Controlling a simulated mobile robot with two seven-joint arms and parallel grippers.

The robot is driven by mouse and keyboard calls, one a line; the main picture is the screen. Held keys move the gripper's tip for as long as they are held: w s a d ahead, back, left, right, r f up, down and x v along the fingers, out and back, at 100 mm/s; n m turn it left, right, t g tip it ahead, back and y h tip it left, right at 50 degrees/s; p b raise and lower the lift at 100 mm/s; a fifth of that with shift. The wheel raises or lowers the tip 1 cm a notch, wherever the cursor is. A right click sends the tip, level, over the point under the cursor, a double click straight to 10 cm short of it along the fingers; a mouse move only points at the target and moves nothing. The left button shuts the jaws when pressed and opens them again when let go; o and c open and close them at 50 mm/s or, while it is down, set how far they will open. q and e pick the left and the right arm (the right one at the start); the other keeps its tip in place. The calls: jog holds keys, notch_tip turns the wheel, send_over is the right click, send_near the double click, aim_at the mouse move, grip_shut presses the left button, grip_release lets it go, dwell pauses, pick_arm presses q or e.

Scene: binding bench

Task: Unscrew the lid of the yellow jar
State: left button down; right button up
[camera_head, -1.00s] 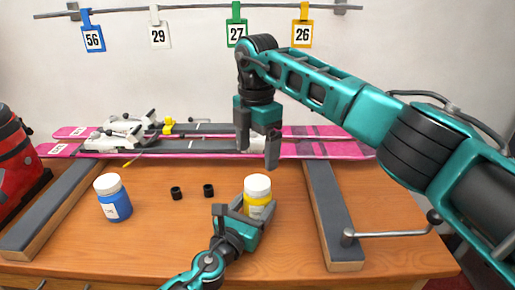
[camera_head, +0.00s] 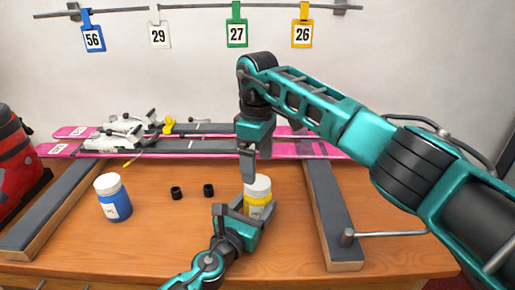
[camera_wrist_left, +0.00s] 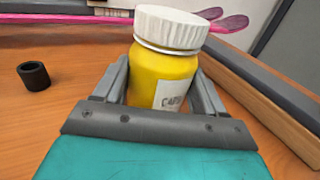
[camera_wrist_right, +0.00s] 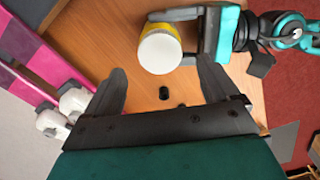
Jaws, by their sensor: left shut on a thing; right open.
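The yellow jar (camera_head: 256,206) stands upright on the bench with its white ribbed lid (camera_head: 258,187) on top. My left gripper (camera_head: 240,214) is shut on the jar's body; the left wrist view shows the jar (camera_wrist_left: 168,78) between its fingers, with the lid (camera_wrist_left: 172,27) above them. My right gripper (camera_head: 256,165) is open and points down just above the lid, slightly to its left. In the right wrist view the lid (camera_wrist_right: 160,53) is beyond the fingertips, not between them. Nothing is in the right gripper.
A blue jar (camera_head: 113,200) with a white lid stands at the left. Two small black cylinders (camera_head: 176,193) (camera_head: 208,190) stand between the jars. Pink skis (camera_head: 210,146) lie across the back. Padded rails (camera_head: 335,215) flank the bench, with a handle at the right one.

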aim_at(258, 182)
jog(key=shift+f, duration=2.55)
jog(key=c, duration=1.1)
jog(key=shift+c, duration=0.2)
